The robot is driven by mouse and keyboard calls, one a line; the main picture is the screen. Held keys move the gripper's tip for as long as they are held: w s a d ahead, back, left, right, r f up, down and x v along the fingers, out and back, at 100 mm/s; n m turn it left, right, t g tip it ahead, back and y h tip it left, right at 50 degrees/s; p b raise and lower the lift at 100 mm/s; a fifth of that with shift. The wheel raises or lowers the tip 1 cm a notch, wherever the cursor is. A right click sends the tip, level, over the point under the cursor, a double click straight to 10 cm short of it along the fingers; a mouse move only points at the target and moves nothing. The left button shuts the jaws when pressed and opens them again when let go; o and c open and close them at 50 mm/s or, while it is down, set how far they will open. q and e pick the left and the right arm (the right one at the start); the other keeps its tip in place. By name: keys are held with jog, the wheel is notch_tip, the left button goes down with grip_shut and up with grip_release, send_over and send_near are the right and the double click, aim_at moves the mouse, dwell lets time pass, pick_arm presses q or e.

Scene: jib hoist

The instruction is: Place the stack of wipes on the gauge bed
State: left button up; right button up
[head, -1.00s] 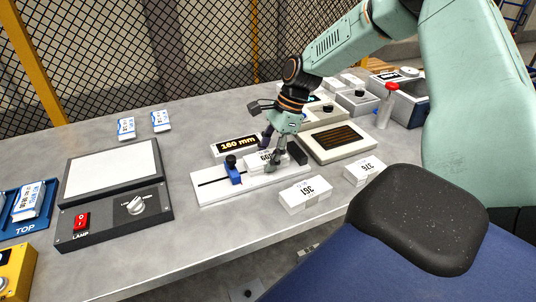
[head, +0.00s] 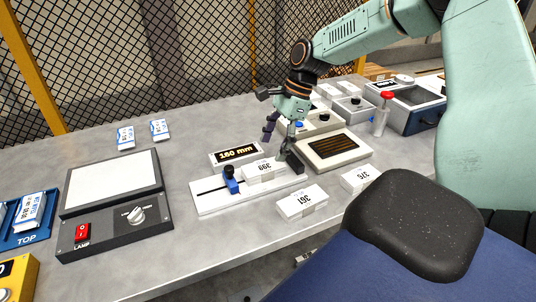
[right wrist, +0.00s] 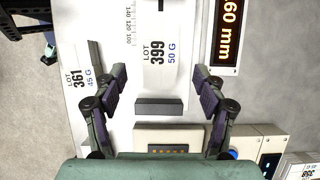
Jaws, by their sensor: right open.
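The white stack of wipes marked 399 (head: 264,171) lies flat on the white gauge bed (head: 212,203), between the blue slider with a black knob (head: 231,180) and the dark end block (head: 294,163). In the right wrist view the stack (right wrist: 158,65) reads LOT 399, 50 G, and lies between and beyond the spread fingers. My right gripper (head: 279,143) is open and empty just above the stack and the end block. My left gripper is not in view.
White stacks 361 (head: 302,202) and 375 (head: 360,179) lie in front and to the right. A 160 mm display (head: 236,154) stands behind the bed. A lamp box (head: 113,190) is on the left, and a beige grilled unit (head: 334,150) on the right.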

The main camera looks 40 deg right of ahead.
jog(key=v, duration=0.5)
jog(key=shift+d+r+p, duration=0.1)
jog(key=shift+r+p, duration=0.3)
jog(key=shift+s, duration=0.15)
